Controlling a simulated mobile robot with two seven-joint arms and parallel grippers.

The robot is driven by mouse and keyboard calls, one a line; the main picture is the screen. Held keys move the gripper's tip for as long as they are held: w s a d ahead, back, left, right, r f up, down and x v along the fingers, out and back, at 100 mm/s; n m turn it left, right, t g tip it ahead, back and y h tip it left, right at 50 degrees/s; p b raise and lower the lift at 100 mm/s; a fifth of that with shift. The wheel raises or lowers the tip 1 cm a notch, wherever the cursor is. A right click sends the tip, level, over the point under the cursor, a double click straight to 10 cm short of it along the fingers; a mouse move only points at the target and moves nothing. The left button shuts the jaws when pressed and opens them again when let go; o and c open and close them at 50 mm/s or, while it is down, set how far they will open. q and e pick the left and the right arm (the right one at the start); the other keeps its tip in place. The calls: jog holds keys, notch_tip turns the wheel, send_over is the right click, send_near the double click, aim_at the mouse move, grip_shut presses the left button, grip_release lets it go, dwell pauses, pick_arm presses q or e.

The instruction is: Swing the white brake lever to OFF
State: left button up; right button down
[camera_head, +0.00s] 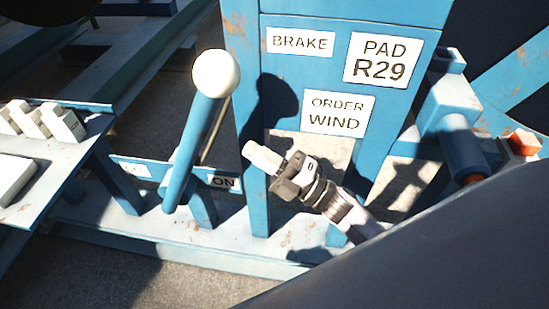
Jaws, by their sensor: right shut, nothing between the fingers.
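The brake lever is a blue shaft (190,150) with a white ball knob (215,73), standing left of the blue post and leaning slightly right at the top. An ON plate (224,183) sits low, just right of the shaft. Another white plate (135,170) sits left of the shaft; its text is too small to read. My right gripper (262,158) is shut and empty, in front of the post, below and right of the knob, apart from the lever. My left gripper is not in view.
The blue post carries a BRAKE plate (300,42), a PAD R29 plate (382,58) and an ORDER WIND plate (337,112). A blue-grey shelf (85,125) with several pale blocks is at the left. A blue cylinder (455,120) is at the right.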

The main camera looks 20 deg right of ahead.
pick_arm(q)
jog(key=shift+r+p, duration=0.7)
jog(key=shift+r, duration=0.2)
pick_arm(e)
jog(key=x, duration=0.7)
jog(key=shift+a, duration=0.2)
jog(key=shift+w+r, duration=0.1)
jog(key=shift+w, duration=0.05)
